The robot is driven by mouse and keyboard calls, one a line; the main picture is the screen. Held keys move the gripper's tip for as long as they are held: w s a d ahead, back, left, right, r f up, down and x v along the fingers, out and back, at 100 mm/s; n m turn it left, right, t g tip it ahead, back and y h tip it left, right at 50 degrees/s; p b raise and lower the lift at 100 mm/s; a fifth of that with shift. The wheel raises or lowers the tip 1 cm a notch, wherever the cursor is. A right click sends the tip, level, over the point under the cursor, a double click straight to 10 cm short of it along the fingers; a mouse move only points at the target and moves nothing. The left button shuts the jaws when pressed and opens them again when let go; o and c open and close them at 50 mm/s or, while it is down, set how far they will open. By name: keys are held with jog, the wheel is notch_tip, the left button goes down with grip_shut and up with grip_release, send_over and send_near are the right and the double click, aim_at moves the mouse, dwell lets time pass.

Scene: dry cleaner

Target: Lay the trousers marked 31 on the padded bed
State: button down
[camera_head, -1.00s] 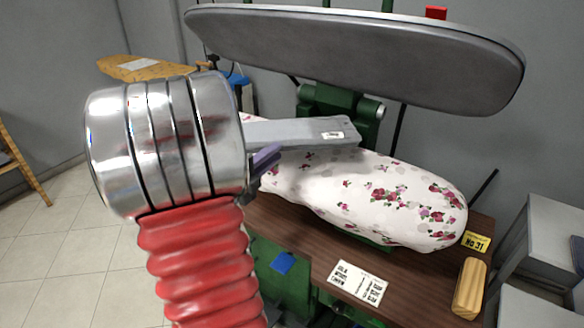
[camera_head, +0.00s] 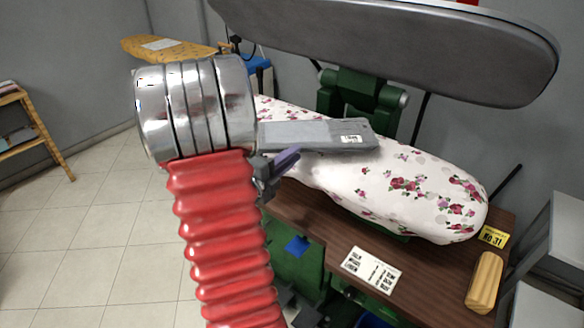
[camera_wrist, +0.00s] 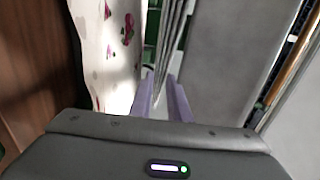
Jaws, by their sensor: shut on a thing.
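The grey folded trousers (camera_head: 312,135) stick out flat from behind my silver wrist, with a small white tag whose print is too small to read. They cover part of the far side of the padded bed (camera_head: 425,195), which is white with red flowers. Whether they touch it I cannot tell. In the wrist view, the purple fingers of my gripper (camera_wrist: 160,100) are shut on the layered trousers (camera_wrist: 174,40). The bed (camera_wrist: 104,45) is just left of them.
A grey upper press plate (camera_head: 400,50) hangs raised over the bed. The brown table (camera_head: 320,218) carries a printed card (camera_head: 371,274), a yellow "NO 31" sign (camera_head: 493,236) and a wooden block (camera_head: 484,283). Open tiled floor (camera_head: 100,240) lies left.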

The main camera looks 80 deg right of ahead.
jog(key=shift+f, duration=2.05)
jog(key=c, duration=1.7)
grip_release()
jog(key=shift+o, duration=0.2)
jog(key=v, duration=1.2)
